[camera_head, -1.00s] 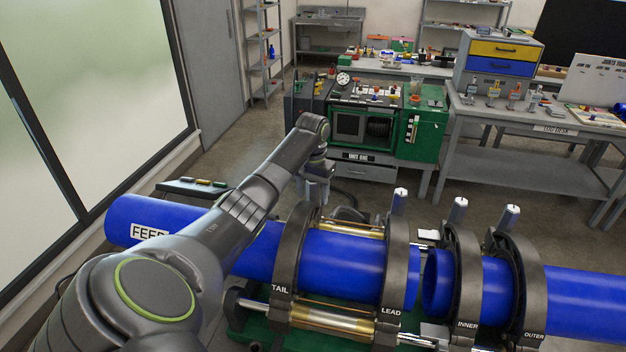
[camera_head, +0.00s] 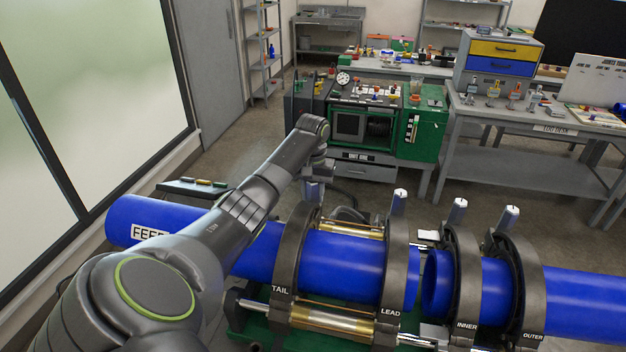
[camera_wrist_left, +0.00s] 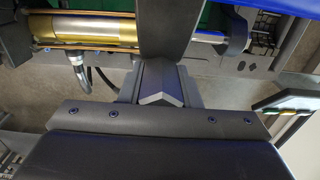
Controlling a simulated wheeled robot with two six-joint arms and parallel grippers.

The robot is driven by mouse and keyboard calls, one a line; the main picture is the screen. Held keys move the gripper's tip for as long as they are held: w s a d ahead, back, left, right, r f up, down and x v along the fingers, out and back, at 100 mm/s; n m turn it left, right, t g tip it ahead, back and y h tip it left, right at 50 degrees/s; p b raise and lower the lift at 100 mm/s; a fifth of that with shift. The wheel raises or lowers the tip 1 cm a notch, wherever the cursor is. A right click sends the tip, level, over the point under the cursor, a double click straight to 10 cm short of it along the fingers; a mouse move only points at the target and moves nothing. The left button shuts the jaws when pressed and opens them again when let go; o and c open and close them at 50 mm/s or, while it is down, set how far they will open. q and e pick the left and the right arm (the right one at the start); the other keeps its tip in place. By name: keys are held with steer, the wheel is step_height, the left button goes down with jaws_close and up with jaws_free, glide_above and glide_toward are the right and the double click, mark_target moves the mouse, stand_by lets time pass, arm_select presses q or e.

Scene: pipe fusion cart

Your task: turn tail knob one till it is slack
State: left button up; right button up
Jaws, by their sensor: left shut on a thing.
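The tail clamp (camera_head: 286,262) is a dark arched band marked TAIL around the blue feed pipe (camera_head: 342,264). My left gripper (camera_head: 316,177) is above the top of this clamp. It is shut on tail knob one (camera_head: 313,190), a grey post of which only part shows below the wrist. In the left wrist view, the gripper (camera_wrist_left: 158,90) has a finger on each side of the knob's grey ridged top (camera_wrist_left: 158,84). The tail clamp (camera_wrist_left: 165,30) runs up behind it. Whether the knob is tight or slack cannot be told. My right gripper is out of view.
The lead (camera_head: 395,262), inner (camera_head: 466,275) and outer (camera_head: 525,275) clamps stand to the right, with upright grey knobs. A brass cylinder (camera_head: 332,319) lies in front. Behind are a green machine (camera_head: 421,132) and a grey bench (camera_head: 540,160).

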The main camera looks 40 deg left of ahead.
arm_select(q)
steer(key=shift+n, duration=1.5)
steer(key=shift+n, duration=1.5)
steer(key=shift+n, duration=0.8)
steer(key=shift+r+n, duration=0.1)
steer(key=shift+n, duration=0.6)
